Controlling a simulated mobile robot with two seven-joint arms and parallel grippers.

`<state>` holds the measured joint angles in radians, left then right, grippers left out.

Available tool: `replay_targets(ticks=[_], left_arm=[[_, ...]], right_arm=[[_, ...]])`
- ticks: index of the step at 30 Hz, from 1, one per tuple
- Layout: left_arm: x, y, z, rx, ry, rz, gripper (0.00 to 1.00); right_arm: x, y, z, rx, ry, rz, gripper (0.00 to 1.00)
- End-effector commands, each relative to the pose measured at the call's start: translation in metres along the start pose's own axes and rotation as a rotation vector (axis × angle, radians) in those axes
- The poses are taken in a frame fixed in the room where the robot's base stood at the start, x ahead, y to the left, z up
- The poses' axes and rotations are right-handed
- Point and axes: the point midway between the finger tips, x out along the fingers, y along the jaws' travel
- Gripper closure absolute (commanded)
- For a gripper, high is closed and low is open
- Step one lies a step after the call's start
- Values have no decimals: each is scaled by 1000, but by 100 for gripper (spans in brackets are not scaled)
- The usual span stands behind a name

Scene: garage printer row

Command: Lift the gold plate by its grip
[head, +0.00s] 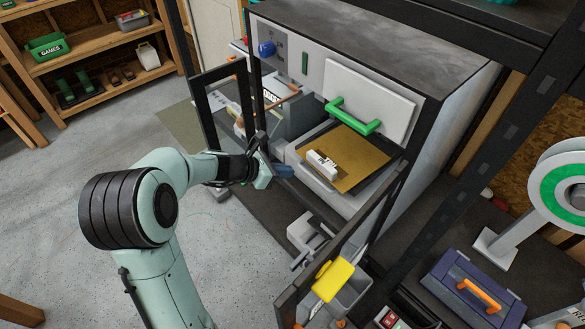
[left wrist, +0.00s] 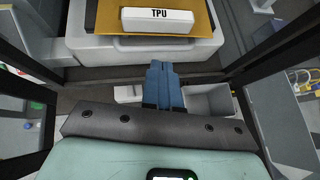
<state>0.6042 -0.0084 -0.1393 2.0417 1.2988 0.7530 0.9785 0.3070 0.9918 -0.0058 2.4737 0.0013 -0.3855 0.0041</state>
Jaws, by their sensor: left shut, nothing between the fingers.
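The gold plate (head: 365,157) lies flat on a light bed inside the grey printer. A white block grip (head: 322,165) sits at its front edge. In the left wrist view the gold plate (left wrist: 203,22) is at the top, and its grip (left wrist: 158,20) reads "TPU". My left gripper (head: 284,171) is in front of the bed, to the left of the grip and apart from it. In the left wrist view its blue fingers (left wrist: 160,85) are shut together and empty, pointing at the bed front below the grip. My right gripper does not show.
Open dark-framed doors flank the printer's opening, one at the left (head: 207,110) and one at the lower right (head: 375,215). A white panel with a green handle (head: 350,120) is above the plate. A yellow-topped grey bin (head: 333,280) stands below. Open floor lies at the left.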

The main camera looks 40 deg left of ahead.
Motion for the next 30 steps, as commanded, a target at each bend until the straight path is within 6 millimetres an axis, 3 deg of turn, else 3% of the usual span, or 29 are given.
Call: replay_targets(ticks=[9,15,19,30], left_arm=[[58,-2,40,2,0,-5,100],[84,-2,56,1,2,-3,100],[89,-2,42,1,3,-2,100],[90,-2,40,2,4,-2,100]], right_arm=[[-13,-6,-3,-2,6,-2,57],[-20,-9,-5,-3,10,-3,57],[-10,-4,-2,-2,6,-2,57],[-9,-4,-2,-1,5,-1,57]])
